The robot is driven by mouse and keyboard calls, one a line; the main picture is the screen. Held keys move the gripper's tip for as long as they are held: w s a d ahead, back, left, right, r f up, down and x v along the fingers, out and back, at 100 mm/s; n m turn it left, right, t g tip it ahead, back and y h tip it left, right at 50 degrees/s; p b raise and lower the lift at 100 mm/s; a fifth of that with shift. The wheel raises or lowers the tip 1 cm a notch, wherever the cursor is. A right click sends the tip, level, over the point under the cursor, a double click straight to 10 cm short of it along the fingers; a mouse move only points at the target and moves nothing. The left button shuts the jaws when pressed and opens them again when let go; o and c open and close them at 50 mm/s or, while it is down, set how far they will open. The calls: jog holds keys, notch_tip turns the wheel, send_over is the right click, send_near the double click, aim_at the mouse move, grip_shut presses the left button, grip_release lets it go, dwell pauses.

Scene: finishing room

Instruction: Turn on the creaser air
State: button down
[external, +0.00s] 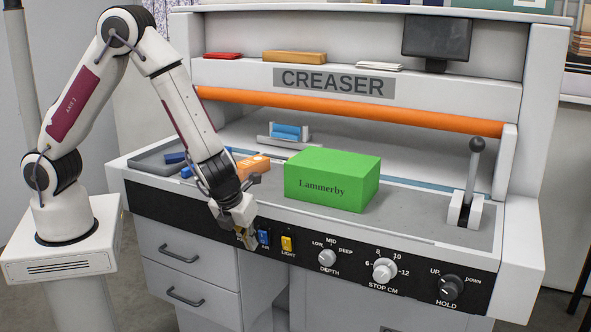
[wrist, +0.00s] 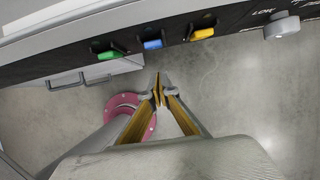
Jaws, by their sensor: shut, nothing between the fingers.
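The blue air switch (external: 264,237) is on the black front panel of the creaser, with the label AIR under it. It also shows in the wrist view (wrist: 153,44), between a green switch (wrist: 108,54) and the yellow light switch (wrist: 203,34). My gripper (external: 251,241) is just left of the blue switch in the external view and hides the green one there. In the wrist view its shut, empty fingertips (wrist: 158,88) are just below the blue switch in the picture, with a visible gap. I cannot tell whether the switch is on or off.
The yellow light switch (external: 287,244), depth knob (external: 327,258), stop knob (external: 384,271) and hold knob (external: 450,288) line the panel to the right. A green box (external: 332,180) and an orange tool (external: 252,166) lie on the bed. The floor in front is clear.

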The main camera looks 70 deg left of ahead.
aim_at(262, 237)
jog(key=shift+w+a+r, duration=0.2)
jog(key=shift+w+a, duration=0.35)
jog(key=shift+a, duration=0.05)
jog(key=shift+w+a+r, duration=0.15)
jog(key=shift+w+a, duration=0.4)
jog(key=shift+w+a+r, duration=0.15)
jog(key=shift+w+a, duration=0.1)
jog(key=shift+w, duration=0.05)
jog(key=shift+r, duration=0.2)
jog(key=shift+r, duration=0.6)
jog(key=shift+s+d, duration=0.1)
